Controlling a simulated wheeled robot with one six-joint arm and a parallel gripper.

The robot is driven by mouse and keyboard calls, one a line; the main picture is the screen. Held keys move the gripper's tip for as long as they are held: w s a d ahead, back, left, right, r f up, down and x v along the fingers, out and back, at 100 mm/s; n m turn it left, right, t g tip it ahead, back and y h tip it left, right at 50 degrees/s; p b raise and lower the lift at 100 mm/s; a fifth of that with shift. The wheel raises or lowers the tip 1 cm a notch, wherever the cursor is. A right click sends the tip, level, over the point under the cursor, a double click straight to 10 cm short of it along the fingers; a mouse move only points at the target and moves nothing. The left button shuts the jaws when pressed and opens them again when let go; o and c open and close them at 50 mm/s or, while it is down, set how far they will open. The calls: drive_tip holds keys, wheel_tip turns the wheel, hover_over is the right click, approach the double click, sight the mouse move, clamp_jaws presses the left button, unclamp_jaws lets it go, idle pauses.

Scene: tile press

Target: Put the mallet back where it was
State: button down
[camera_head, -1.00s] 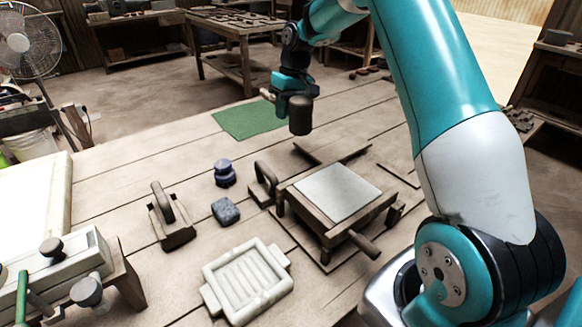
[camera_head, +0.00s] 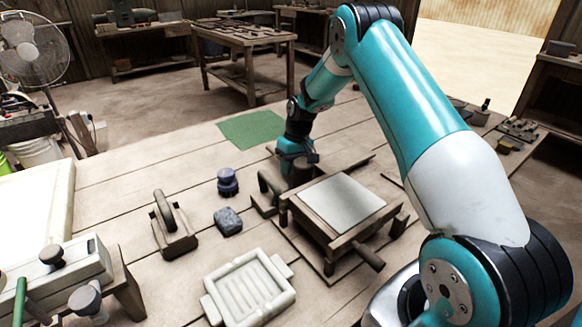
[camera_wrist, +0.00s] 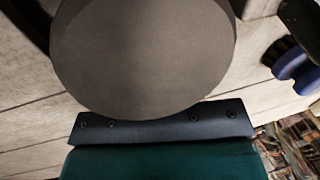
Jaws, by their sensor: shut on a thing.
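The mallet's dark brown round head (camera_head: 302,172) shows just behind the tile press (camera_head: 342,203) in the head view. My gripper (camera_head: 295,158) is shut on the mallet. In the wrist view the mallet's head (camera_wrist: 145,55) fills the upper middle, close in front of the gripper's dark plate, and hides the jaws. The mallet's handle is hidden in both views now. It is low, close to the press's back left corner; I cannot tell whether it touches the table.
A green mat (camera_head: 250,129) lies empty farther back. A blue-black brush (camera_head: 228,182), a grey-blue block (camera_head: 228,221), a wooden handled tool (camera_head: 172,227) and a pale ribbed mould (camera_head: 248,287) stand left of and in front of the press. Bare planks lie between them.

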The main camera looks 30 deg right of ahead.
drive_tip(key=c, duration=0.9)
unclamp_jaws()
drive_tip(key=shift+c, duration=0.2)
drive_tip(key=v, duration=1.2)
drive_tip(key=s+a+r+n, duration=0.1)
drive_tip(key=s+a+r, duration=0.2)
drive_tip(key=a+r, duration=0.3)
drive_tip(key=s+a+r+n, duration=0.2)
drive_tip(key=s+a+r, duration=0.3)
drive_tip(key=s+a, duration=0.55)
drive_tip(key=s+a+n, duration=0.1)
drive_tip(key=s+a, duration=0.2)
drive_tip(key=s, duration=0.4)
drive_tip(key=s+a+n+y, duration=0.1)
drive_tip(key=s+a, duration=0.3)
drive_tip(key=s, duration=0.3)
drive_tip(key=s+a+r+n, duration=0.1)
drive_tip(key=s+a, duration=0.2)
drive_tip(key=s, duration=0.4)
drive_tip(key=shift+a+n+y, duration=0.3)
drive_tip(key=shift+a+y, duration=0.05)
drive_tip(key=shift+y, duration=0.05)
